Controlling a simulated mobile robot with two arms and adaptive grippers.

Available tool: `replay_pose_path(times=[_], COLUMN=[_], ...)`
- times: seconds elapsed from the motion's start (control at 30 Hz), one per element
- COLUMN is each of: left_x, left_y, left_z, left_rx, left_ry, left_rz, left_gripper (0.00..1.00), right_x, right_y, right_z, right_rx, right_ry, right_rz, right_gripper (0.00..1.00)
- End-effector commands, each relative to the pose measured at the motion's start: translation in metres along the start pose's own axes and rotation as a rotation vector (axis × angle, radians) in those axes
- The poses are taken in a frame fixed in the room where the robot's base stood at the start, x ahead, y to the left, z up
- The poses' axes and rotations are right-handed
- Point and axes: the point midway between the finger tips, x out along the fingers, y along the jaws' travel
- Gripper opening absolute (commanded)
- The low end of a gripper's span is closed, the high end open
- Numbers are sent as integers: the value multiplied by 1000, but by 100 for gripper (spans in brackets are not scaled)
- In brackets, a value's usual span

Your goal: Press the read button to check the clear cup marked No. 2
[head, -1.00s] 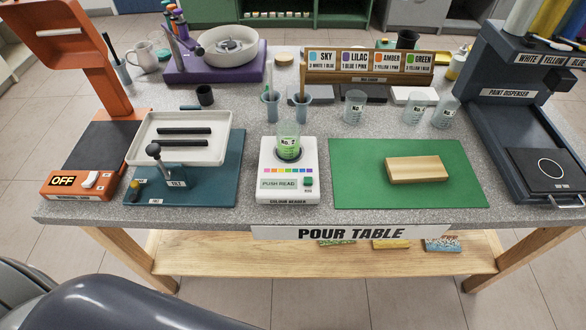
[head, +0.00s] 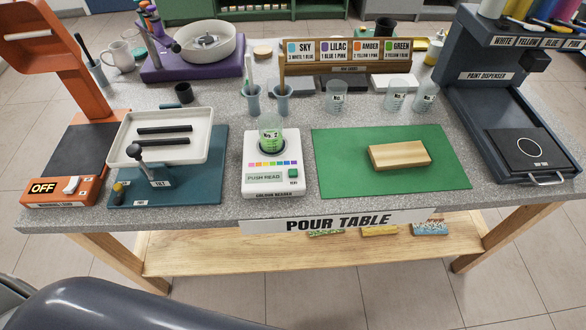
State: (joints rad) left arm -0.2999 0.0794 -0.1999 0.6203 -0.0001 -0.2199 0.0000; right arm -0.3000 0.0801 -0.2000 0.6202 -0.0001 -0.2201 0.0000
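The clear cup marked No. 2 (head: 270,134) stands upright on the white colour reader (head: 262,192), with green at its label and a dark round spot under it. The reader's display (head: 265,178) shows "PUSH READ". The green read button (head: 293,173) sits at the right of that display. Neither of my grippers is in view. A dark, rounded part of my own body fills the lower left corner.
Left of the reader is a teal tilt stand (head: 205,185) with a white tray (head: 197,122). Right is a green mat (head: 325,180) with a wooden block (head: 399,155). Several clear cups (head: 336,97) stand behind. An orange station (head: 90,190) and paint dispenser (head: 475,95) flank the table.

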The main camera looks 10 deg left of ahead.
Motion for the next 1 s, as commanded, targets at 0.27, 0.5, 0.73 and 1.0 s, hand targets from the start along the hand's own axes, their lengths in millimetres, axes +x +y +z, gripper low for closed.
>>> replay_pose_path(times=[0.27, 0.5, 0.73, 1.0], left_x=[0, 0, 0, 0], left_y=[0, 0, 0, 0], left_z=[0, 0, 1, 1], left_rx=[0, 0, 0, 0], left_ry=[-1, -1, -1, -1], left_rz=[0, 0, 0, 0], left_gripper=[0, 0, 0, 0], right_x=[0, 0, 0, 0], right_y=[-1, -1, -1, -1], right_z=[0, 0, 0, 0], right_rx=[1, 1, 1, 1], right_ry=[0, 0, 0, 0], right_rz=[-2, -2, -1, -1], right_gripper=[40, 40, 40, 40])
